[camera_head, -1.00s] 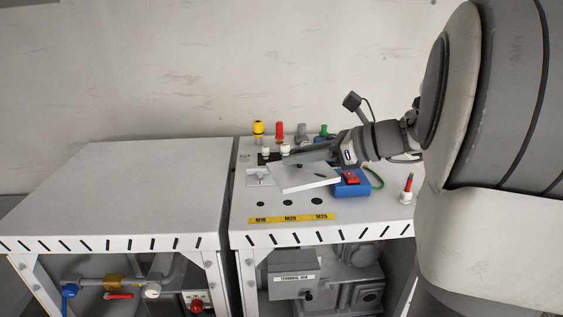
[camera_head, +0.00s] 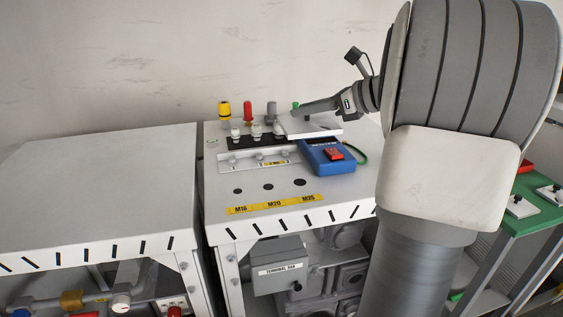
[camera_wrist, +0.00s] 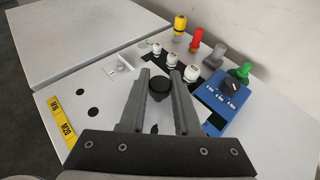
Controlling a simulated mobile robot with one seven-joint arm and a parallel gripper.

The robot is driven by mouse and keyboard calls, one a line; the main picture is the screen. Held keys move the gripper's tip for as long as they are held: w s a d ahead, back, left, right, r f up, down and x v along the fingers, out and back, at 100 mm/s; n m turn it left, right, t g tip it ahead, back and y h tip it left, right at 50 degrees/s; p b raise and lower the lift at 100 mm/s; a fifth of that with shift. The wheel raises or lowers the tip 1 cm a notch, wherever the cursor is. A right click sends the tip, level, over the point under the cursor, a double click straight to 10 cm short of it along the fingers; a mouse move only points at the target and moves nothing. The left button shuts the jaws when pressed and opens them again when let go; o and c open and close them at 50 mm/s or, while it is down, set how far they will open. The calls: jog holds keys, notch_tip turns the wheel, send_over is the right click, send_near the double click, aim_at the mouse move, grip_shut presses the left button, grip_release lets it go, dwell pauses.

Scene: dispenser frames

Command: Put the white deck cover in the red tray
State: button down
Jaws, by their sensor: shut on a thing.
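The white deck cover (camera_head: 312,129) is a flat plate, held off the deck near its back right. My gripper (camera_head: 308,113) is shut on its black knob. In the wrist view my gripper (camera_wrist: 160,88) has its fingers either side of the black knob, with part of the white cover (camera_wrist: 160,116) showing between them. A red piece (camera_head: 527,166) shows at the right edge on a green table; my arm hides much of that area, and I cannot tell whether it is the red tray.
A blue meter (camera_head: 328,160) lies on the deck right beside the held cover. Yellow (camera_head: 224,112), red (camera_head: 248,111) and grey connectors stand along the back. The green table (camera_head: 536,205) holds plates with black knobs. The left cabinet top (camera_head: 100,190) is clear.

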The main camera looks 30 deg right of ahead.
jog(key=b, duration=0.1)
send_over(282, 180)
notch_tip(282, 180, down, 5)
jog(key=shift+f, duration=0.2)
jog(key=shift+f+b, duration=0.35)
jog(key=shift+f, duration=1.7)
jog(key=shift+f, duration=0.1)
jog(key=shift+f, duration=0.15)
jog(key=c, duration=0.6)
grip_release()
